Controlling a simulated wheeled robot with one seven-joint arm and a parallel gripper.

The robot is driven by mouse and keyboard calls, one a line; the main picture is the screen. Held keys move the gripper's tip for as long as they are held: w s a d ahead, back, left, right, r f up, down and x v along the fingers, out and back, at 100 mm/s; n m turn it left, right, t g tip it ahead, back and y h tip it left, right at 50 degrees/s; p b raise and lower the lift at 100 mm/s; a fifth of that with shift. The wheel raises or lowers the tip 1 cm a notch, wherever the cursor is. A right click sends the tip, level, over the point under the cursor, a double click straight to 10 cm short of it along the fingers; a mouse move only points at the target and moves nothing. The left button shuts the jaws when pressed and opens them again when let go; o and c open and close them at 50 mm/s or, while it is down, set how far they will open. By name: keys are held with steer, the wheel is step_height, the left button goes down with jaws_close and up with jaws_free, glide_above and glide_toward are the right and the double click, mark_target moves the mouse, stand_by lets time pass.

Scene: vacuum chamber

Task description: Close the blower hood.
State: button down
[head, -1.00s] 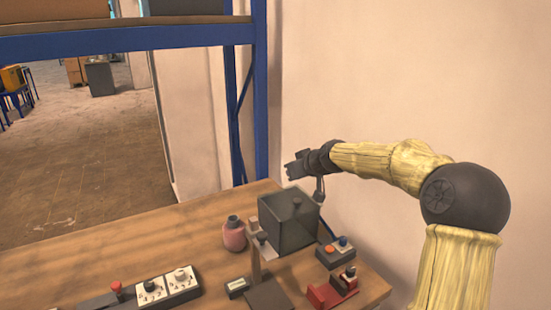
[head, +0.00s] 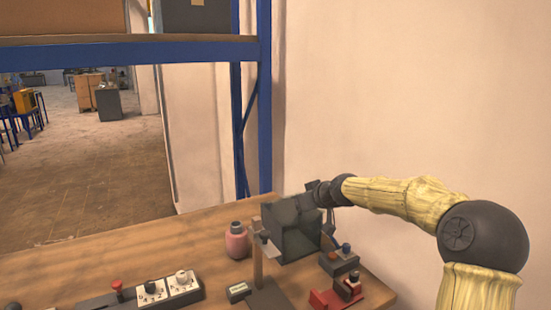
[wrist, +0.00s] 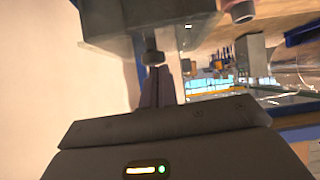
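The blower hood (head: 296,244), a dark, smoky box, stands at the back right of the wooden bench in the head view. It looks tilted there, and I cannot tell how far open it is. My gripper (head: 312,194) is at its upper rear edge and covers part of its top. In the wrist view, the dark box (wrist: 105,25) fills the upper left. A dark knob (wrist: 153,57) sticks out from it, right at the tips of my narrow fingers (wrist: 157,82). The fingers look close together, but I cannot tell whether they grip the knob.
A pink bottle (head: 237,243) stands just left of the hood. A button box (head: 340,261) and a red device (head: 338,298) are to its right. A post on a dark base (head: 268,297) stands in front. A switch panel (head: 165,290) is at front left.

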steer(key=shift+s+d+f+g, duration=0.15)
steer(key=shift+s+d+f, duration=0.1)
steer(key=shift+f, duration=0.45)
steer(key=shift+s+d+f+g, duration=0.15)
steer(key=shift+d+f, duration=0.1)
steer(key=shift+f, duration=0.45)
steer(key=r+p, duration=0.1)
steer(key=r, duration=0.1)
steer(key=r+p, duration=0.1)
steer(key=r, duration=0.1)
steer(key=r+p, duration=0.1)
steer(key=r, duration=0.1)
steer(key=shift+w+a+r, duration=0.25)
steer(key=shift+w+a, duration=0.05)
steer(key=shift+w, duration=0.05)
steer(key=s+d+f+b, duration=0.2)
steer(key=s+d, duration=0.1)
steer(key=s, duration=0.5)
steer(key=shift+s+d+f, duration=0.15)
steer(key=shift+s+f, duration=0.15)
steer(key=shift+f, duration=0.05)
steer(key=shift+d, duration=0.2)
